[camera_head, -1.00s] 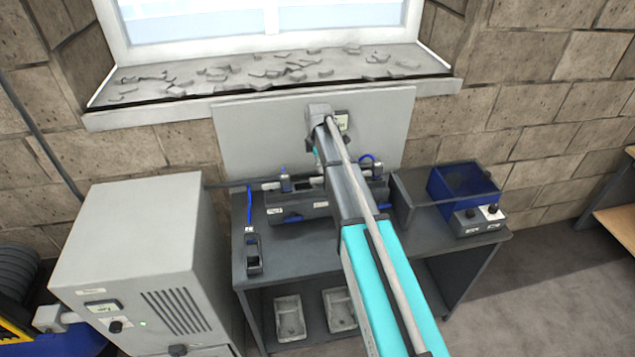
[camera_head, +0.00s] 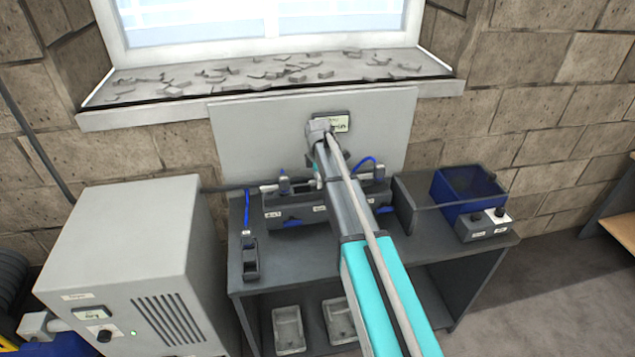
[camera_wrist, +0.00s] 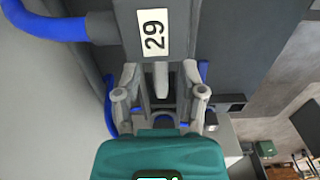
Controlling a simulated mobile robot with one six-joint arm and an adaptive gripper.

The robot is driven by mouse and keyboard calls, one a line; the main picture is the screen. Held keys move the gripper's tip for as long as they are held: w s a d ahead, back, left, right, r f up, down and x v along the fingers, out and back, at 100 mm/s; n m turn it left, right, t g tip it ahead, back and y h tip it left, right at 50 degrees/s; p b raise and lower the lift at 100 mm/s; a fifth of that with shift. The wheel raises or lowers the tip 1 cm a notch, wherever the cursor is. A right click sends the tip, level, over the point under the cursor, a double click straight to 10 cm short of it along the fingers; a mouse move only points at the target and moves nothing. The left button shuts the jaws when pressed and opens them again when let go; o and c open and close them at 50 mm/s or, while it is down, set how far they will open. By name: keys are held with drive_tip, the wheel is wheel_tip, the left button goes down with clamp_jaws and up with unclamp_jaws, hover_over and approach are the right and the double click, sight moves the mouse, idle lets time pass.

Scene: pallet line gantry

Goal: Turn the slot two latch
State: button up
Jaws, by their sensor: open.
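A dark grey slotted fixture (camera_head: 285,212) with white labels and blue fittings stands on the bench against the grey back panel. My arm covers part of it, and I cannot read which label marks slot two. In the wrist view my gripper (camera_wrist: 159,78) is open, with one finger on each side of a short grey tab (camera_wrist: 161,80). The tab sits just below a block labelled 29 (camera_wrist: 153,35). It may be the latch, but I cannot be sure. No clear contact between fingers and tab shows. In the head view the fingertips are hidden.
A blue bin (camera_head: 466,190) and a small control box with knobs (camera_head: 484,226) stand on the bench's right side. A dark holder (camera_head: 250,260) lies at left. A grey cabinet (camera_head: 135,255) stands left of the bench. Blue hoses (camera_wrist: 55,22) run close by the gripper.

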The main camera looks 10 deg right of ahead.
clamp_jaws()
drive_tip(key=shift+a, duration=0.15)
idle(0.4)
